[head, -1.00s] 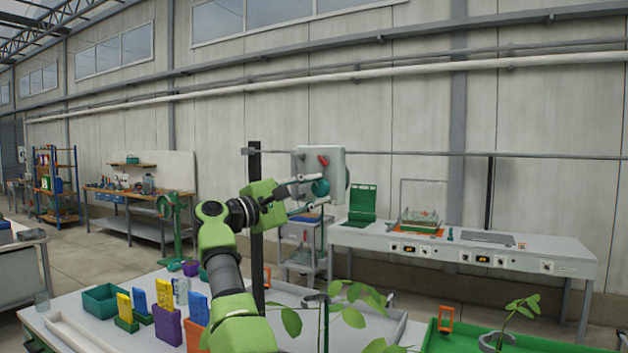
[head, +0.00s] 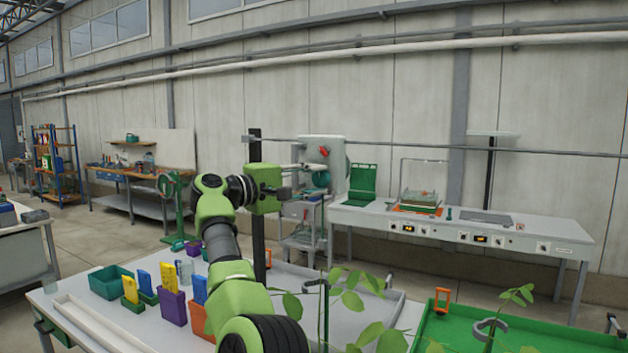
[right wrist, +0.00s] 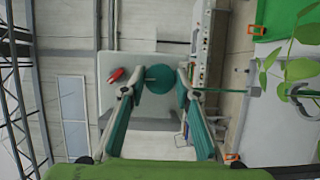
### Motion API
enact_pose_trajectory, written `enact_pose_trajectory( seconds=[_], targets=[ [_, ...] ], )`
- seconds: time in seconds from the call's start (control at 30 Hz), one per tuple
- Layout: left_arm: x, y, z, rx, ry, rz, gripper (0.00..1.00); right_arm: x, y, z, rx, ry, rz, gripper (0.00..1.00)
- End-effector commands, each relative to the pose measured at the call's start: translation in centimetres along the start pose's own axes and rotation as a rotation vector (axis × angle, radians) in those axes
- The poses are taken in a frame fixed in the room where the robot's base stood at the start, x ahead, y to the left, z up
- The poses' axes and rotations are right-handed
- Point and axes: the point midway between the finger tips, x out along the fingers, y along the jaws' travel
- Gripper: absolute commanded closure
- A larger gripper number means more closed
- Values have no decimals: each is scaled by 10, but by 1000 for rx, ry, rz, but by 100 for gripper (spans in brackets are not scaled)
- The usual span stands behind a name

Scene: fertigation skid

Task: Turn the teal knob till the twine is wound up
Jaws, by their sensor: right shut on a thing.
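The teal knob (head: 321,179) sits on the front of a pale grey box (head: 336,151) on a stand; a red part (head: 323,152) is above it. My right gripper (head: 312,180) reaches the knob from the left, its fingers on either side. In the right wrist view the knob (right wrist: 167,79) lies between the two fingertips (right wrist: 158,84), and the gripper is shut on it. The red part (right wrist: 116,76) is left of it there. I cannot make out the twine in either view. My left gripper is not in view.
A near table (head: 62,293) holds green, purple and orange containers with yellow and blue packets. Leafy plants (head: 352,300) and a green tray (head: 460,332) stand at the front right. A long grey bench (head: 375,219) is behind, right of the box. A dark post (head: 256,210) stands beside my arm.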

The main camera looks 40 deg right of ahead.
Motion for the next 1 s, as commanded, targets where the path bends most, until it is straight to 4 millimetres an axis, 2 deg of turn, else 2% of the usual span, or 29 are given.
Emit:
enact_pose_trajectory(
  seconds=[0.2,0.23,0.27,0.3,0.67,0.77,1.0],
  targets=[
    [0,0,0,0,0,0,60,0,0,0,3,0,-1,92],
    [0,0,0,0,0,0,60,0,0,0,3,0,-1,63],
    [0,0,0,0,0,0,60,0,0,0,2,0,-1,55],
    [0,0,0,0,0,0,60,0,0,0,2,0,-1,54],
    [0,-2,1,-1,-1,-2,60,-3,0,0,0,1,0,54],
    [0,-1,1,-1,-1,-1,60,-14,0,-1,0,3,-1,54],
    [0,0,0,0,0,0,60,-64,0,-1,1,5,-1,54]
  ],
)
